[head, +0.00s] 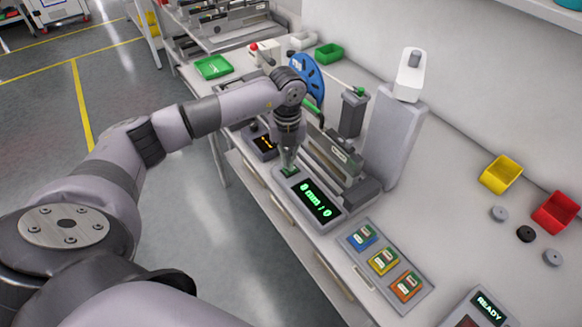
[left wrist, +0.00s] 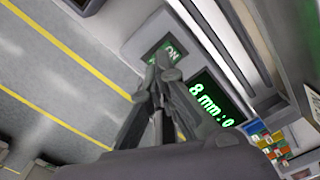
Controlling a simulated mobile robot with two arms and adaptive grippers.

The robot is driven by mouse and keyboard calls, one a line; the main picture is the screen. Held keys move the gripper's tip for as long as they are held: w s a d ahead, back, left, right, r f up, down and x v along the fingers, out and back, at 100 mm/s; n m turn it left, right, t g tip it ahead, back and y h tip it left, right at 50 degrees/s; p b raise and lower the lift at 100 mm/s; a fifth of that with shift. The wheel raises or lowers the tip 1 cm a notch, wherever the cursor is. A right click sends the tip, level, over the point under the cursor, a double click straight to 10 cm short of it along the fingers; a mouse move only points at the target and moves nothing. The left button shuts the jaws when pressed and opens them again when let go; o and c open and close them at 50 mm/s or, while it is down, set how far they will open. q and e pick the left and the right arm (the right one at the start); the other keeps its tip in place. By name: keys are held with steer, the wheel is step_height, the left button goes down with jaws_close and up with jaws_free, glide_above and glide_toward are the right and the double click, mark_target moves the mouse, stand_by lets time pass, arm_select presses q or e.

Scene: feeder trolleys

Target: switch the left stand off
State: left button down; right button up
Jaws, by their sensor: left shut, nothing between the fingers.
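The stand carries a lit display (head: 315,199) with green characters reading about "8 mm : 0". In the left wrist view the shut fingertips (left wrist: 160,84) lie just below the switch (left wrist: 167,48), which shows "ON" and is partly hidden by the fingers. The display (left wrist: 213,98) is beside them. I cannot tell whether the fingertips touch the switch. My right gripper is not in view.
A dark unit with orange characters (head: 264,144) stands left of the stand. A blue reel (head: 307,78) and a grey upright (head: 393,140) rise behind. A tray with coloured cards (head: 363,274) and a "READY" panel (head: 488,308) lie to the right. Yellow (head: 501,174) and red (head: 556,212) bins stand farther right.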

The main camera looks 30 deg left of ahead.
arm_select(q)
steer(key=shift+s+f+b, duration=0.1)
steer(key=shift+f+b, duration=0.65)
steer(key=shift+f, duration=0.3)
steer(key=shift+r, duration=0.1)
stand_by(0.3)
steer(key=shift+r+p, duration=0.8)
steer(key=shift+r, duration=0.1)
steer(key=shift+r+p, duration=1.6)
steer(key=shift+r, duration=0.95)
